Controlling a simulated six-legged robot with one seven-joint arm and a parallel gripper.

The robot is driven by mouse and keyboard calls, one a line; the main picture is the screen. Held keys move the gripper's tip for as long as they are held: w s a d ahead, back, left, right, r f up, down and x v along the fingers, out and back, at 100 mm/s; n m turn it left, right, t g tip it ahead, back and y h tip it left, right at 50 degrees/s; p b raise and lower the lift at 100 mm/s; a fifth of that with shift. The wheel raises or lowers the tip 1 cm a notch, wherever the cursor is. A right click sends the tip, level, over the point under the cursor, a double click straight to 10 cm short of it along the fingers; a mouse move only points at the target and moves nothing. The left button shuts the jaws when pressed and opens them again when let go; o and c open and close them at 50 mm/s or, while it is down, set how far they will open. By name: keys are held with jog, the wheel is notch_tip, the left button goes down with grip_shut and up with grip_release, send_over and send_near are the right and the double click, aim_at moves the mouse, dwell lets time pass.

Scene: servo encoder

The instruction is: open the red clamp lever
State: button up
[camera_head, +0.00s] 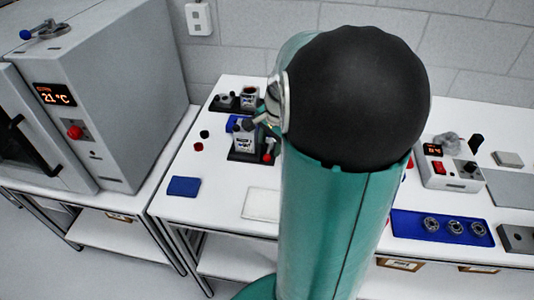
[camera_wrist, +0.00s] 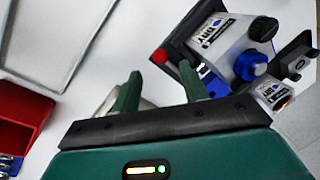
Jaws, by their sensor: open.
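The clamp lever is black with a red knob (camera_wrist: 160,56), on the near side of a grey device (camera_wrist: 222,42) with a white label and a blue round knob (camera_wrist: 251,66). In the head view the red knob (camera_head: 268,156) shows low beside the grey device (camera_head: 244,138) on its dark base. My gripper (camera_wrist: 159,86) is open, its two green fingers apart. In the wrist view the red knob lies just beyond the fingertips, and I see no contact. The lever's lower part is partly hidden behind the right finger. In the head view my arm hides most of the gripper.
A smaller grey unit (camera_wrist: 273,94) stands right of the device. Red bins (camera_wrist: 22,122) lie at the lower left, and a pale framed tray (camera_wrist: 60,40) at the upper left. In the head view, a blue pad (camera_head: 184,187) lies on the white table, with bare tabletop around it.

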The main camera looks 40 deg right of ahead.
aim_at(267, 156)
jog(key=f, duration=0.2)
jog(key=w+f, duration=0.1)
jog(key=f, duration=0.2)
jog(key=shift+a+f, duration=0.1)
jog(key=shift+f, duration=0.1)
grip_shut()
